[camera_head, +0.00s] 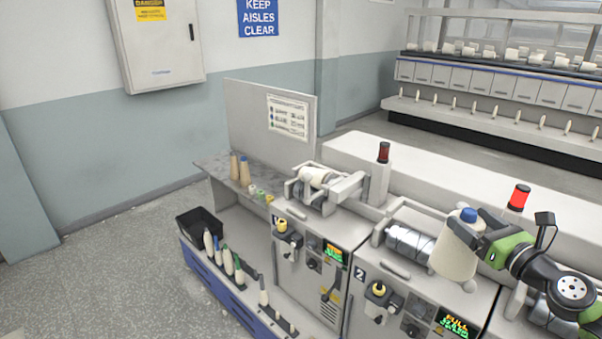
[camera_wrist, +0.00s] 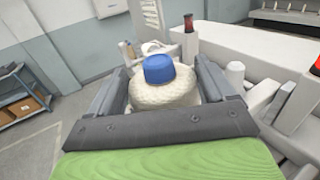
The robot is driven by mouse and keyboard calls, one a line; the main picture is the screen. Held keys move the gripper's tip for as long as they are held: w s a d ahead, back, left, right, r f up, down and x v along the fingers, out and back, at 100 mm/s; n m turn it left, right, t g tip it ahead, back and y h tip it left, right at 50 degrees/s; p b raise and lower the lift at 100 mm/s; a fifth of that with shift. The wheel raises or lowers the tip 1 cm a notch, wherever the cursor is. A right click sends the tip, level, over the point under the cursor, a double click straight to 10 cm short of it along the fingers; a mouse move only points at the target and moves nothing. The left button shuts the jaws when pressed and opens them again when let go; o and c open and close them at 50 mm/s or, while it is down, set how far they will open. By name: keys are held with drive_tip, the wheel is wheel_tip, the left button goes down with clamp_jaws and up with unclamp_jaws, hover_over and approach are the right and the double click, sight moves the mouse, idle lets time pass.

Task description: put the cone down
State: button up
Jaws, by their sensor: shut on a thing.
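A cream yarn cone (camera_head: 453,258) with a blue top hangs at the right of the head view, in front of the grey drum (camera_head: 408,243) of the unit marked 2. In the wrist view the cone (camera_wrist: 165,92) stands between the two grey fingers of my gripper (camera_wrist: 168,78), its blue tip towards the far side. My gripper (camera_head: 476,236) is shut on the cone. Whether the cone touches the machine below cannot be told.
A grey shelf (camera_head: 212,167) at the left end holds two tan cones (camera_head: 239,169) and small coloured pieces. A blue-edged bobbin tray (camera_head: 226,296) with several bobbins and a black bin (camera_head: 199,226) lie lower left. Red lamps (camera_head: 519,197) stand along the machine.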

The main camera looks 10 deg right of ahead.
drive_tip(key=s+a+f+n+g+y, duration=0.1)
drive_tip(key=a+f+n+g+y, duration=0.2)
drive_tip(key=a+f, duration=0.9)
drive_tip(key=s+a+f+n+g+y, duration=0.2)
drive_tip(key=a+f+n+g+y, duration=0.2)
drive_tip(key=a+f+y, duration=0.4)
drive_tip(key=a+f+n, duration=0.1)
drive_tip(key=a+f, duration=0.3)
drive_tip(key=a, duration=0.4)
drive_tip(key=shift+n, duration=0.3)
